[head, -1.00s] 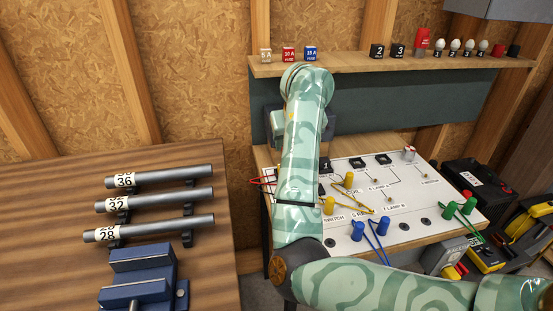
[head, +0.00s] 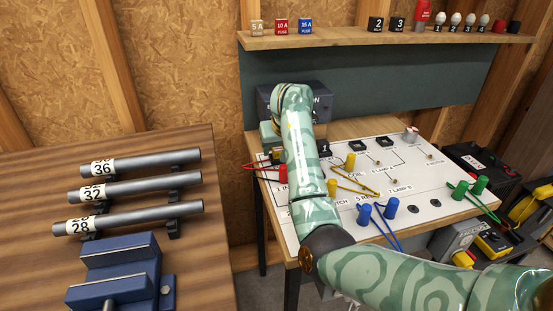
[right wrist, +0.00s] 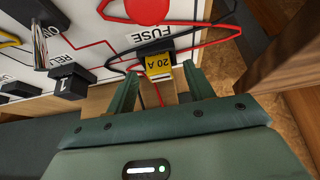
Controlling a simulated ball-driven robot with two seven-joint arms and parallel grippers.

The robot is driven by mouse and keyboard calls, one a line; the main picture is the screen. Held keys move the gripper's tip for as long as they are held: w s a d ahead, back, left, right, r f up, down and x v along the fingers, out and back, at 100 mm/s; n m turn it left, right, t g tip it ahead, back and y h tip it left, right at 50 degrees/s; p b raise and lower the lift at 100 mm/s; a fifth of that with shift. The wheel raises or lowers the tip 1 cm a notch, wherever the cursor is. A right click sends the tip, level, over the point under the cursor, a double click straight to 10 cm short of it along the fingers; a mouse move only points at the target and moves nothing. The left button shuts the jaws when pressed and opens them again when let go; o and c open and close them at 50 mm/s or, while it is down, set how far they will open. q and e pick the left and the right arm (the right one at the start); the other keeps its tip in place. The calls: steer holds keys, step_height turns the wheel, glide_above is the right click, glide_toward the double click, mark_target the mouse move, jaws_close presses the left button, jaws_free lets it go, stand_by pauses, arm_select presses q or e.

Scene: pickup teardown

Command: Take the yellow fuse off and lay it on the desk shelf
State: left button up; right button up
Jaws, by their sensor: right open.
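The yellow fuse (right wrist: 160,66), marked 20 A, sits in a black holder (right wrist: 153,45) beside the FUSE label on the white circuit board (right wrist: 85,25). My right gripper (right wrist: 163,75) is open, with one finger on each side of the fuse and visible gaps to it. The wooden shelf (head: 345,41) runs along the wall above the board. My left gripper is not in view.
On the shelf stand 5 A (head: 257,27), 10 A (head: 281,26) and 15 A fuses (head: 305,26), numbered black blocks and bulbs. Bare shelf lies between the 15 A fuse and block 2 (head: 375,24). Red leads (right wrist: 205,32) run close to the yellow fuse.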

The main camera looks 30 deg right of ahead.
steer(key=shift+w+d+f, duration=0.1)
steer(key=shift+w+f, duration=0.15)
steer(key=shift+f, duration=0.15)
steer(key=shift+s+r, duration=0.1)
steer(key=shift+r, duration=0.1)
steer(key=c, duration=1)
steer(key=shift+c, duration=0.2)
